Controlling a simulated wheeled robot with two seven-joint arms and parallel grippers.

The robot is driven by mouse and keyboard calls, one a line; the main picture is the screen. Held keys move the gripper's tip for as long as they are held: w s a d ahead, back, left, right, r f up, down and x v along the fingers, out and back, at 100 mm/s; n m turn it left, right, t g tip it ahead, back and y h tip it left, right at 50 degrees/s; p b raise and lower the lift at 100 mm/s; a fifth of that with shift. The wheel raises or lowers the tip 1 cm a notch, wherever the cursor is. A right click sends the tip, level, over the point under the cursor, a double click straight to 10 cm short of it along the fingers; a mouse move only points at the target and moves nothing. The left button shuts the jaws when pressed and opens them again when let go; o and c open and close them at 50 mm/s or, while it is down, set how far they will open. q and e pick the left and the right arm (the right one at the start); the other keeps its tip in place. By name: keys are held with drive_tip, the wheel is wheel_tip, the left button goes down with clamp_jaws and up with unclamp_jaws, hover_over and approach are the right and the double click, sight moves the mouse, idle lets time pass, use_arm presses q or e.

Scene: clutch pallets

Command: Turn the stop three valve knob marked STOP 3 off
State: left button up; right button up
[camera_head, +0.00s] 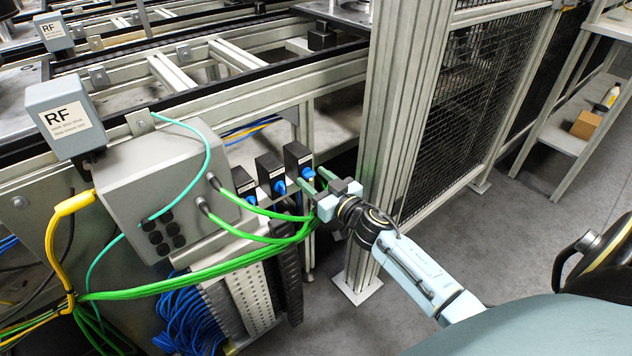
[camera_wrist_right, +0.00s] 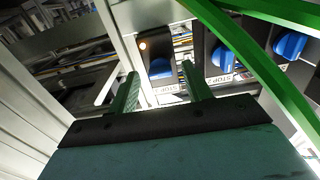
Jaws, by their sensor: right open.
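Three black valve blocks with blue knobs stand in a row on the frame. The block closest to the post has its blue knob (camera_head: 308,173) just beyond my right gripper (camera_head: 322,183). In the right wrist view this knob (camera_wrist_right: 160,68) shows between and beyond the fingertips of my right gripper (camera_wrist_right: 160,72), apart from them as far as I can tell. The fingers are spread and empty. A STOP label lies below the knob, its number too small to read surely. The middle knob (camera_head: 279,187) also shows in the wrist view (camera_wrist_right: 222,57). My left gripper is out of view.
Thick green cables (camera_head: 165,288) run beside the valves and cross the right of the wrist view. A grey box (camera_head: 125,180) stands left of the valves. A tall aluminium post (camera_head: 395,110) stands right of my right gripper. Mesh fencing (camera_head: 450,110) continues behind it.

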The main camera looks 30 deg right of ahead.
drive_tip(key=c, duration=1)
